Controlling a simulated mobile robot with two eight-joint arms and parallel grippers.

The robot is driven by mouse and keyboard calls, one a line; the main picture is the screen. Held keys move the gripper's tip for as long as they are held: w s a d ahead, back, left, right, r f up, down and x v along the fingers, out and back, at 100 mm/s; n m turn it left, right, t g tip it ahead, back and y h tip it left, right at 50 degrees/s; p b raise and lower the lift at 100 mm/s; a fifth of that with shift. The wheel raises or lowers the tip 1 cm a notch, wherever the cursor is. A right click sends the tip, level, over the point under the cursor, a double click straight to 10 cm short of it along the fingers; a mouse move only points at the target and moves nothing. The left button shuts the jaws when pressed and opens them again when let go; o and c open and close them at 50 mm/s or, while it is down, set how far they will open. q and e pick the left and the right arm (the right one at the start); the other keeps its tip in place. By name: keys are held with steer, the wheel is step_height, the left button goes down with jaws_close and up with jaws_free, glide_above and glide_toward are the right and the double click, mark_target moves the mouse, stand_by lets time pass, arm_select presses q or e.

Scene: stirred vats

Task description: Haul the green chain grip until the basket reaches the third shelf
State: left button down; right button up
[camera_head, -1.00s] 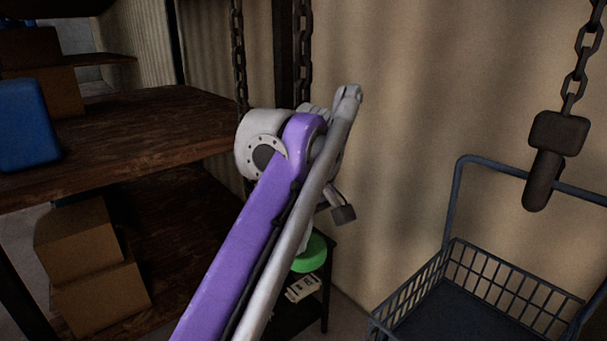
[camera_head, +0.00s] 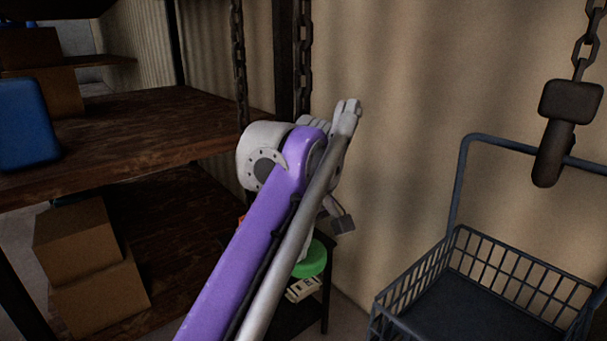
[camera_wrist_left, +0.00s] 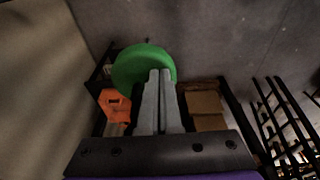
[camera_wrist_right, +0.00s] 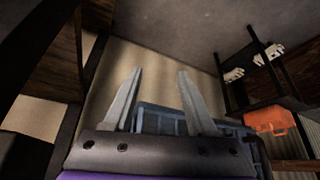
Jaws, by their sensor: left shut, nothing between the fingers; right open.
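The green chain grip (camera_head: 311,262) is a round disc below my left wrist in the head view. The arm partly hides it. My left gripper (camera_wrist_left: 160,75) is shut, its fingertips overlapping the green disc (camera_wrist_left: 135,66) in the left wrist view; I cannot tell whether they touch it. The dark wire basket (camera_head: 465,240) hangs at the right under a dark hook block (camera_head: 556,140) on a chain. The shelves (camera_head: 150,125) stand at the left; I cannot tell which is the third. My right gripper (camera_wrist_right: 158,75) is open and empty.
Cardboard boxes (camera_head: 80,240) and a blue container (camera_head: 27,125) sit on the shelves. A small dark stand (camera_head: 325,300) is below the green grip. Chains (camera_head: 304,50) run beside a dark post. An orange object (camera_wrist_right: 268,120) shows in the right wrist view.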

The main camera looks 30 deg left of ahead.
steer(key=shift+s+f+b, duration=0.85)
steer(key=shift+f+b, duration=1.25)
steer(key=shift+f, duration=0.75)
arm_select(q)
step_height(320, 180, down, 8)
steer(key=shift+r+p, duration=0.15)
steer(key=shift+p, duration=0.4)
step_height(320, 180, up, 10)
steer(key=p, duration=0.6)
steer(key=shift+r+p, duration=0.25)
steer(key=shift+p, duration=0.1)
steer(key=shift+f, duration=0.1)
arm_select(e)
steer(key=w+r, duration=0.4)
steer(key=r, duration=0.6)
steer(key=shift+r+t, duration=0.25)
steer(key=shift+t, duration=0.05)
